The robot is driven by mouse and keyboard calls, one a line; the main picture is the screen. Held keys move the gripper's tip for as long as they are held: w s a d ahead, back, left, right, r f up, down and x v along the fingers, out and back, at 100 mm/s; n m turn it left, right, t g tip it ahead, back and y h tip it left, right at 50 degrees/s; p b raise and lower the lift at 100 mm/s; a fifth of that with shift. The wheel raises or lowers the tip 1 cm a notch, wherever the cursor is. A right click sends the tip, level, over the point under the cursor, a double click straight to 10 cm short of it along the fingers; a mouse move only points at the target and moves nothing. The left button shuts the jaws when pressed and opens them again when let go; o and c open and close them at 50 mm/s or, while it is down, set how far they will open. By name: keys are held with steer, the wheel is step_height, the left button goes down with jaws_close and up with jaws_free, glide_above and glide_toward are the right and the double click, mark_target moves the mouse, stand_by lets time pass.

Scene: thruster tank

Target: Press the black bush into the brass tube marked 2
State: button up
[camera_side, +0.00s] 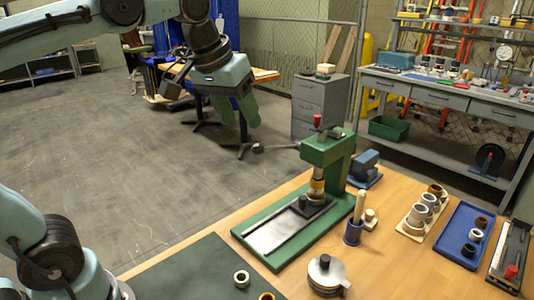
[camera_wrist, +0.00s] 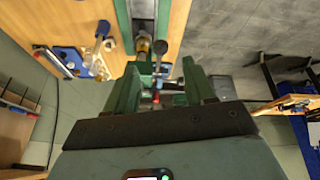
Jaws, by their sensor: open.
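My gripper (camera_side: 238,115) hangs in the air left of the green press (camera_side: 338,155), its two green fingers apart and nothing between them. In the wrist view, my gripper (camera_wrist: 162,78) has the press top and its red knob (camera_wrist: 155,97) showing between the fingers. A brass-coloured cylinder (camera_side: 317,186) stands under the press ram, above a dark block (camera_side: 308,205) on the press base. I cannot tell whether it is a tube or part of the ram. A black ring (camera_side: 468,250), perhaps the bush, lies in the blue tray. No number mark is legible.
The press lever ends in a dark ball (camera_side: 257,148), sticking out left. A wooden rack (camera_side: 411,228) holds several tubes. The blue tray (camera_side: 452,240) holds more rings. A handled tool in a blue cup (camera_side: 353,235) and a round metal pot (camera_side: 326,274) stand nearby. A ring (camera_side: 241,278) lies on the mat.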

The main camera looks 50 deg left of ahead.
mark_target(256, 146)
steer(key=x, duration=1.1)
steer(key=shift+w+a, duration=0.1)
steer(key=shift+w, duration=0.1)
steer(key=shift+c, duration=0.2)
jaws_close()
stand_by(1.3)
